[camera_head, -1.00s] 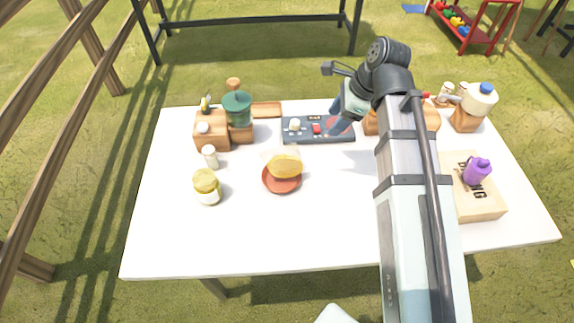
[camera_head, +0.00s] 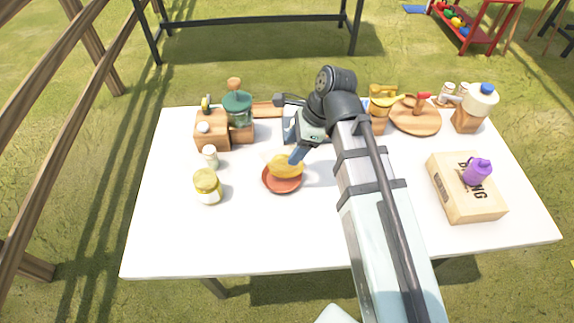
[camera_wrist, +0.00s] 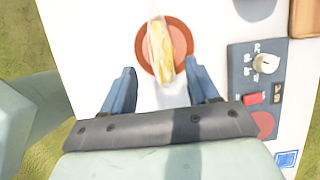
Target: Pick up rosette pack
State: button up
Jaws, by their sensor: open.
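The rosette pack looks to be the yellow item in a clear wrapper (camera_head: 284,170), standing on a small red-brown saucer (camera_head: 279,188) near the table's middle. In the wrist view the pack (camera_wrist: 161,48) is narrow and points away from me, over the saucer (camera_wrist: 146,42). My gripper (camera_head: 296,157) is above the pack at its upper right in the head view. In the wrist view my gripper (camera_wrist: 163,75) is open, with one blue finger to each side of the pack's near end. I see no contact; my fingers cover a little of the pack in the head view.
A yellow-lidded jar (camera_head: 208,187) and a small shaker (camera_head: 210,156) stand left of the saucer. A control panel (camera_wrist: 262,90) lies right of it in the wrist view. The table's front is clear.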

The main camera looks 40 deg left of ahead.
aim_at(289, 154)
jog(key=shift+x, duration=3.3)
jog(key=shift+w+a, duration=0.1)
jog(key=shift+w, duration=0.1)
jog(key=shift+c, duration=0.3)
grip_shut()
jog(key=shift+r, duration=0.15)
